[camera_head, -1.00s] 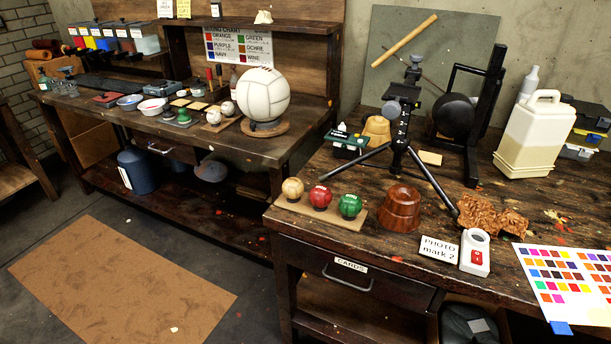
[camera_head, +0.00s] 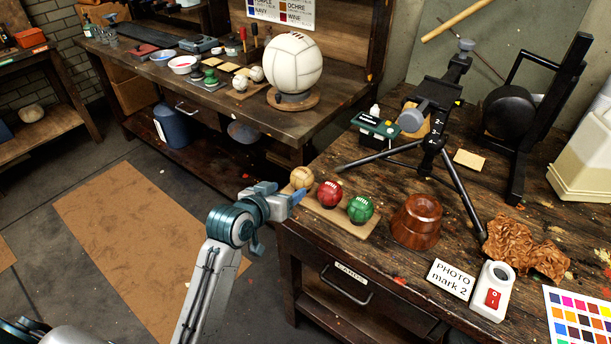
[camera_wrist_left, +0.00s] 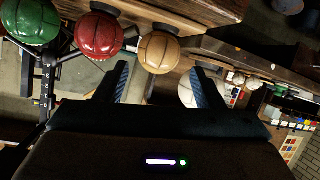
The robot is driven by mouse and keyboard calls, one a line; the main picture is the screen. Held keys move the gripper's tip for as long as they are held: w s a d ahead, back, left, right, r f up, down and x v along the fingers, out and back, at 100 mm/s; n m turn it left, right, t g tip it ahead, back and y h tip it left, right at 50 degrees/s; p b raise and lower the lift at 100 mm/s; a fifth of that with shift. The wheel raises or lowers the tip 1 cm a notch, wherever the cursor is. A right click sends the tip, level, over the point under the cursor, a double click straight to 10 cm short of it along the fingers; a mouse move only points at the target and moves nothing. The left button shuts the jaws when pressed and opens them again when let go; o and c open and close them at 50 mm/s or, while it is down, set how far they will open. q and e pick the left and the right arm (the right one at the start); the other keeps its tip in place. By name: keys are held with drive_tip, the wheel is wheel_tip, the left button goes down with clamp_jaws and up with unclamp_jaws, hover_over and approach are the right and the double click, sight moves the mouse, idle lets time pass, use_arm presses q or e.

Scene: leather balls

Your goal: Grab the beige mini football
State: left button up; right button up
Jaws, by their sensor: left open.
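The beige mini football (camera_head: 302,178) stands at the left end of a small wooden strip (camera_head: 338,217), near the table's left edge. A red ball (camera_head: 329,194) and a green ball (camera_head: 360,209) stand to its right on the strip. My left gripper (camera_head: 287,194) is in front of the beige ball, partly covering its lower side. In the left wrist view the picture is upside down; the beige ball (camera_wrist_left: 158,52) shows beyond and between the two spread, empty fingers. Contact with it is not visible. My right gripper is out of view.
A brown turned wooden block (camera_head: 416,222), a black tripod (camera_head: 436,125), a photo card (camera_head: 451,279) and a white switch box (camera_head: 493,291) stand right of the balls. A large white ball (camera_head: 294,61) sits on the back bench. Floor left of the table is open.

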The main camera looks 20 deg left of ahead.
sight(296, 183)
use_arm(q)
drive_tip(key=shift+w+d, duration=0.1)
drive_tip(key=shift+w, duration=0.4)
drive_tip(key=x, duration=0.3)
drive_tip(key=shift+w+d+f+p, duration=0.15)
drive_tip(key=shift+w+f+p, duration=0.05)
drive_tip(key=shift+w+p, duration=0.2)
drive_tip(key=shift+w+d+f, duration=0.1)
drive_tip(key=shift+w+f, duration=0.1)
drive_tip(key=shift+w, duration=0.25)
drive_tip(key=x, duration=0.5)
drive_tip(key=shift+p, duration=0.4)
drive_tip(key=shift+s, duration=0.1)
drive_tip(key=shift+c, duration=0.4)
drive_tip(key=c, duration=0.4)
drive_tip(key=shift+c, duration=0.8)
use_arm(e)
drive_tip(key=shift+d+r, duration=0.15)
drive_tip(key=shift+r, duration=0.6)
